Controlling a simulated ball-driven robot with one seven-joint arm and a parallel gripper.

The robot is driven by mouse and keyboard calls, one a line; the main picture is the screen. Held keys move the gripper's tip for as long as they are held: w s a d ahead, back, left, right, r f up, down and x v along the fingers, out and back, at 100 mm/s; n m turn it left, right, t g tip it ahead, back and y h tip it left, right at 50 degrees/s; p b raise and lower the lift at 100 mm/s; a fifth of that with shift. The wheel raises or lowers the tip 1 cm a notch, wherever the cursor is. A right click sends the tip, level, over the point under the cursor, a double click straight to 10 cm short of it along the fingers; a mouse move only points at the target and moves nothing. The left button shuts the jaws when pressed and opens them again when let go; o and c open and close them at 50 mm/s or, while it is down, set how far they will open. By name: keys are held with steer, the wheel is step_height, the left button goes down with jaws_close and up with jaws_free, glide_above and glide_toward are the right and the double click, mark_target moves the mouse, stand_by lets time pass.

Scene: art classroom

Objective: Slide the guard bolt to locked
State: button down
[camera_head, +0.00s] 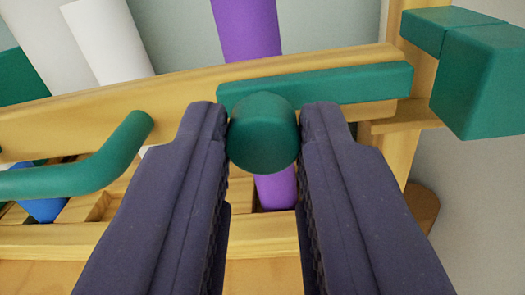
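The guard bolt is a green bar (345,84) lying along a wooden rail (185,92). A round green knob (263,135) stands out from it toward me, near its left end. My gripper (264,118) has one dark finger on each side of the knob. Both fingertips appear to touch its sides, so it looks shut on the knob. The bar's right end lies near a wooden post, a little left of a large green block (482,75), with a small gap between them in the picture. The knob hides part of the bar.
A curved green handle (105,165) juts out at the left, close to my left finger. Purple (247,30) and white (108,40) rolls stand behind the rail in a slatted wooden rack (255,230). A wooden post (407,120) rises at the right.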

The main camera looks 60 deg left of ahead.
mark_target(340, 92)
steer(key=shift+w+d+b, duration=1)
steer(key=shift+w+d, duration=0.05)
steer(key=shift+w, duration=0.2)
steer(key=shift+s+a, duration=0.15)
steer(key=c, duration=1.3)
jaws_free()
steer(key=shift+c, duration=0.2)
steer(key=o, duration=0.4)
steer(key=shift+d, duration=0.2)
steer(key=shift+a, duration=0.1)
